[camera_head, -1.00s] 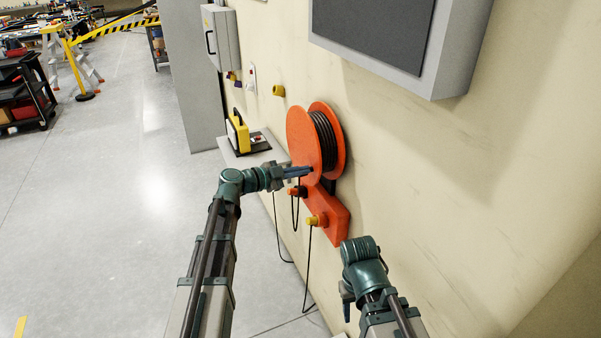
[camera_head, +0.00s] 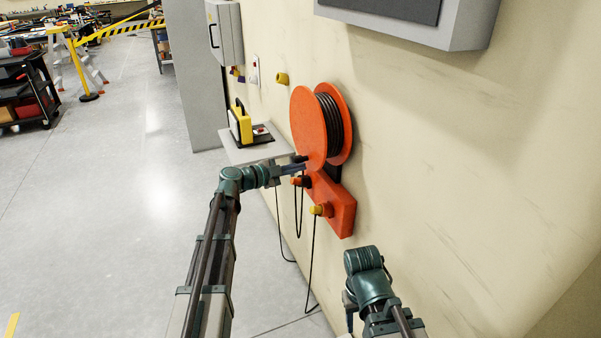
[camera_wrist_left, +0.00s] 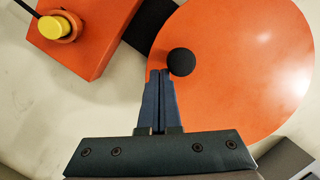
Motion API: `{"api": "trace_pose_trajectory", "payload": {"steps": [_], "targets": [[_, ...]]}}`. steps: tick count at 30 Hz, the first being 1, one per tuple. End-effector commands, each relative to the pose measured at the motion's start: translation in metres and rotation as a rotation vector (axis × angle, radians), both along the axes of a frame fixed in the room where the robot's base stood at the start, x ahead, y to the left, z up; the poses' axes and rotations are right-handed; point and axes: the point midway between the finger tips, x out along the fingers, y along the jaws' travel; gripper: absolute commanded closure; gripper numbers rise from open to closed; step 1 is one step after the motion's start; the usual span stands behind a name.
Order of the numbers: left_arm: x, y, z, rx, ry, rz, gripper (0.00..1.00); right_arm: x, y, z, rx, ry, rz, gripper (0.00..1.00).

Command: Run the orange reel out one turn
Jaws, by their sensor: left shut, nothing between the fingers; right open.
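The orange reel (camera_head: 309,124) is mounted on the cream wall, with black cable (camera_head: 331,122) wound between its two discs. An orange bracket (camera_head: 337,207) sits below it. In the left wrist view the near disc (camera_wrist_left: 240,70) fills the right side, and a black knob (camera_wrist_left: 181,62) stands near its edge. My left gripper (camera_head: 303,164) is shut and empty at the reel's lower edge; its fingertips (camera_wrist_left: 160,75) are beside the knob, and I cannot tell whether they touch it. My right gripper (camera_head: 349,310) is low at the right, mostly hidden behind its wrist, away from the reel.
A yellow plug (camera_head: 321,210) sits on the bracket, with black cable hanging below. A small shelf (camera_head: 240,150) left of the reel holds a yellow-black lamp (camera_head: 240,124). A grey cabinet (camera_head: 224,35) hangs beyond.

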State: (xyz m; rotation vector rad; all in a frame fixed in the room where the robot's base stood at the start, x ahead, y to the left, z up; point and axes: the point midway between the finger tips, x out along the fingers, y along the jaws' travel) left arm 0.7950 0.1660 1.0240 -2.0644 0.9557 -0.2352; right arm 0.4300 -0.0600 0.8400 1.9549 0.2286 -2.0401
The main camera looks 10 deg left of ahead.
Motion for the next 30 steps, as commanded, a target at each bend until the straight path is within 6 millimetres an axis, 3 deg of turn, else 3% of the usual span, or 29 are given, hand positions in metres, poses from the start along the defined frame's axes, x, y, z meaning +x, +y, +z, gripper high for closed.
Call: {"api": "trace_pose_trajectory", "payload": {"steps": [15, 30], "targets": [[0.047, 0.031, -0.018, -0.003, -0.002, 0.001, 1.00, 0.000, 0.000, -0.018, 0.000, 0.000, 0.000, 0.50], [0.081, 0.055, -0.008, 0.223, -0.334, 0.000, 1.00, 0.000, 0.000, -0.027, 0.000, 0.000, 0.000, 0.50]]}}
